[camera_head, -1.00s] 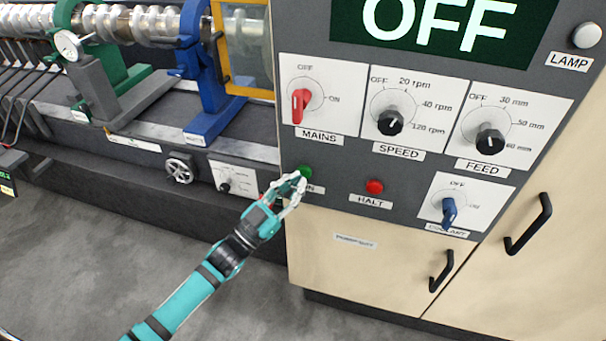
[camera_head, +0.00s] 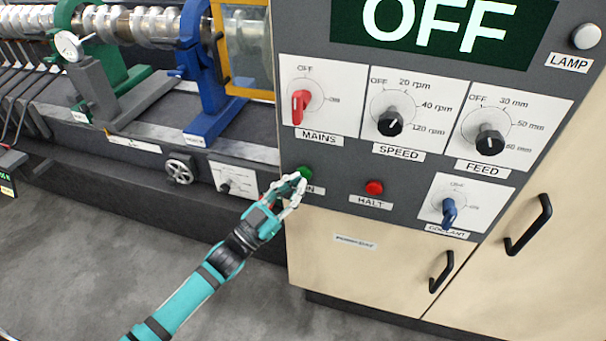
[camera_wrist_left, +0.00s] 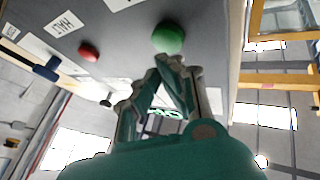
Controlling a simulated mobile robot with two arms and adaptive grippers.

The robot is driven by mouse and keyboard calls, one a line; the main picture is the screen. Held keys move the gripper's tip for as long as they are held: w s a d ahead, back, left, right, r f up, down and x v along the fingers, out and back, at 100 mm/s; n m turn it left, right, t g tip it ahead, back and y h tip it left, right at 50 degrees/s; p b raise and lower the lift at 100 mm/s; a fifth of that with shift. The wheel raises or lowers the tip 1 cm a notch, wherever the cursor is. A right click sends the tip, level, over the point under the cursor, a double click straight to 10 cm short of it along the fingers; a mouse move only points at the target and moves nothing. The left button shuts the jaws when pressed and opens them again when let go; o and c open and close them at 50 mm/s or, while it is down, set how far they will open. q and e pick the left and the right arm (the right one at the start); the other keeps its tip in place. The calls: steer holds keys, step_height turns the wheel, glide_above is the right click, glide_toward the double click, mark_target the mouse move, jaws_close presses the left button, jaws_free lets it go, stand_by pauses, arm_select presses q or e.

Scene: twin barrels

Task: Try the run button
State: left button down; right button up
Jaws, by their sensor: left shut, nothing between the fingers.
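The green run button (camera_head: 305,173) sits at the lower left of the grey control panel, and its label is partly covered by my gripper. My left gripper (camera_head: 300,182) is shut and empty, with its fingertips at the button in the head view. In the left wrist view the green button (camera_wrist_left: 168,38) shows just beyond the closed fingertips (camera_wrist_left: 168,62). I cannot tell whether they touch it. The display (camera_head: 440,22) reads OFF. My right gripper is not in view.
The red halt button (camera_head: 374,187) is to the right of the run button. Above are the red mains knob (camera_head: 299,105), speed knob (camera_head: 390,122) and feed knob (camera_head: 490,142). The blue coolant knob (camera_head: 449,211) is lower right. A lamp (camera_head: 587,36) looks unlit.

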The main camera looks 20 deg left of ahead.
arm_select(q)
steer(key=shift+w, duration=0.1)
steer(key=shift+w, duration=0.35)
steer(key=shift+w+b, duration=0.35)
steer(key=shift+w, duration=0.1)
stand_by(0.9)
steer(key=shift+s, duration=0.1)
steer(key=shift+s+p, duration=0.4)
steer(key=shift+s, duration=0.45)
steer(key=s+p, duration=0.2)
steer(key=s, duration=0.3)
steer(key=shift+a, duration=0.1)
